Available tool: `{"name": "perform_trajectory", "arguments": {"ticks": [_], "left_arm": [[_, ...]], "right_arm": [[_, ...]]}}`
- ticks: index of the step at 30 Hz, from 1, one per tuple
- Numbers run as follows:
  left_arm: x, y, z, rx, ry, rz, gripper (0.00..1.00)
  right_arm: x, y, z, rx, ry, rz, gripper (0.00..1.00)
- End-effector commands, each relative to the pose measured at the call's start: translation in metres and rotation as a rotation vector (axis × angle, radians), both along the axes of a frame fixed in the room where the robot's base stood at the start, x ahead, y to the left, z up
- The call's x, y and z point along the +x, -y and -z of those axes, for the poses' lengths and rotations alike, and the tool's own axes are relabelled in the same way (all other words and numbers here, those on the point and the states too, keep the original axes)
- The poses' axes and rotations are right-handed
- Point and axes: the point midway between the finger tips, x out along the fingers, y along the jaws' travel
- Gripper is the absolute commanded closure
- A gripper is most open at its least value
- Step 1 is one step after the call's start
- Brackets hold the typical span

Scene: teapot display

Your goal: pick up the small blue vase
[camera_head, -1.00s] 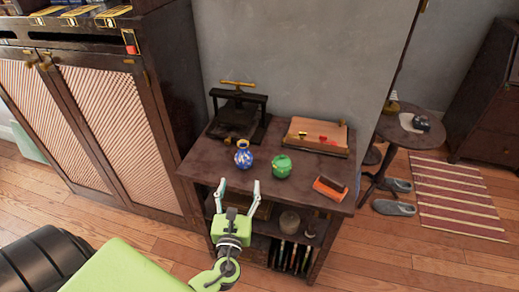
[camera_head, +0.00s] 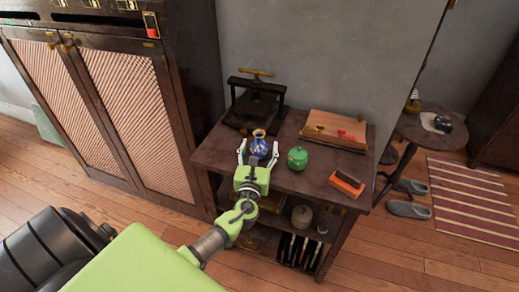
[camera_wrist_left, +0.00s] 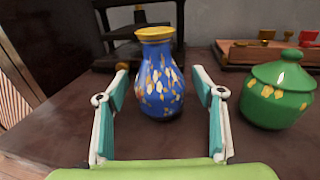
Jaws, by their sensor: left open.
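The small blue vase (camera_head: 259,144) stands upright on the dark side table (camera_head: 225,156). It has a yellow rim and pale and gold flecks, clear in the left wrist view (camera_wrist_left: 160,85). My left gripper (camera_head: 257,152) is open, with one finger on either side of the vase in the head view. In the left wrist view, the vase stands between and just beyond the open fingers (camera_wrist_left: 158,88), with gaps on both sides. The vase's lower part is partly hidden by my gripper in the head view. My right gripper is not in view.
A green lidded pot (camera_head: 298,158) stands just right of the vase, near the right finger. A black press (camera_head: 256,103) is behind it. A wooden box (camera_head: 333,130) and an orange-and-black object (camera_head: 347,183) are farther right.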

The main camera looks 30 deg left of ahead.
Motion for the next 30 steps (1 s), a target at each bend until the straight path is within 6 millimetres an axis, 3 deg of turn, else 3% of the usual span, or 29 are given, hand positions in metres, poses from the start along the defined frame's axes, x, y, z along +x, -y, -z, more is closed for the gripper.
{"name": "perform_trajectory", "arguments": {"ticks": [6,12,23,30], "left_arm": [[0.001,-0.001,0.0,0.0,0.0,0.0,0.38],[0.001,-0.001,0.0,0.0,0.0,0.0,0.84],[0.001,-0.001,-0.004,0.0,0.001,0.0,0.84],[0.001,0.0,-0.032,-0.001,0.004,0.0,0.84]], "right_arm": [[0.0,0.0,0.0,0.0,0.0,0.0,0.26],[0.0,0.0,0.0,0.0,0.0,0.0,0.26],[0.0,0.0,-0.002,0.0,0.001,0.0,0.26],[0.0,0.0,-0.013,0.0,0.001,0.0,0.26]]}}
